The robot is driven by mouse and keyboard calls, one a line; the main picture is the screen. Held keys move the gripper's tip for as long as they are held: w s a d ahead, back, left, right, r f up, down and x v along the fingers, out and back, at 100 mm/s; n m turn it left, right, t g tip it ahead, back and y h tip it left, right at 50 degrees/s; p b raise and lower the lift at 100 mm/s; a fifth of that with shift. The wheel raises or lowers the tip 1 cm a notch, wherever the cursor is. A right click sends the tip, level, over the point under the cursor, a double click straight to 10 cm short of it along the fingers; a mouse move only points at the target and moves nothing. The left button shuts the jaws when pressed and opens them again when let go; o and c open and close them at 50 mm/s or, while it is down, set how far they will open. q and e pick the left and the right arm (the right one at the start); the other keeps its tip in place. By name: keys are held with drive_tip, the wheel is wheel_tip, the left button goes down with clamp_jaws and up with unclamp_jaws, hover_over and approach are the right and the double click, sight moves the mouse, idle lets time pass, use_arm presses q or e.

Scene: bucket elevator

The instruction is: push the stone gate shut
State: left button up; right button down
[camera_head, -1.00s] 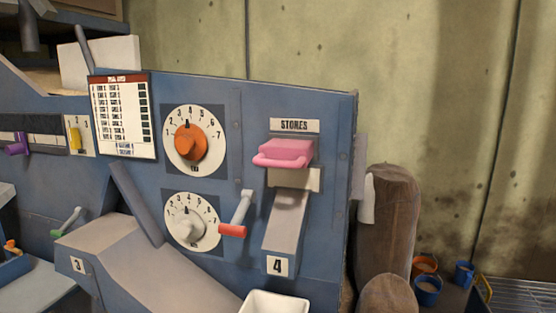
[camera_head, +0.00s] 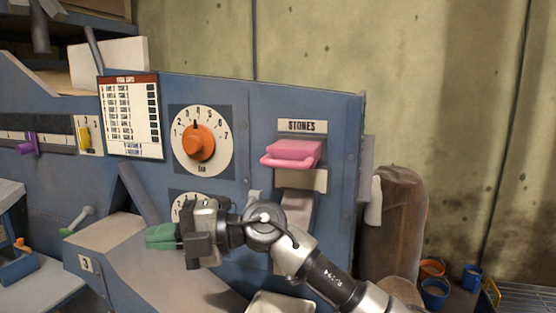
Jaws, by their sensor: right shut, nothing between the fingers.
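The stone gate (camera_head: 291,154) is a pink block with a rounded handle at its front, under a label (camera_head: 302,126) reading STONES on the blue panel. It sticks out from the panel above a grey chute (camera_head: 299,205). My right arm hides most of that dial and the lower part of the chute. My left gripper is not in view.
An orange-knobbed dial (camera_head: 199,141) and a printed chart (camera_head: 131,116) are left of the gate. A white bin (camera_head: 280,303) stands below the chute. Brown sacks (camera_head: 397,220) and small buckets (camera_head: 434,292) stand at the right. Space in front of the gate is clear.

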sight(286, 161)
drive_tip(key=w+d+r+m+t+h, duration=0.1)
drive_tip(key=d+r+m+t+h, duration=0.3)
drive_tip(key=d+r+t+h, duration=0.6)
drive_tip(key=d+r+h, duration=0.5)
drive_tip(key=r+h, duration=0.3)
drive_tip(key=h, duration=0.2)
drive_tip(key=shift+w+m, duration=0.2)
drive_tip(key=shift+m, duration=0.1)
drive_tip(key=shift+w+f, duration=0.1)
drive_tip(key=w+r+p+x, duration=0.1)
drive_tip(key=p+x, duration=0.4)
drive_tip(key=x, duration=0.8)
drive_tip(key=shift+w+d+r, duration=0.3)
drive_tip(key=shift+w+r, duration=0.05)
drive_tip(key=shift+w, duration=0.1)
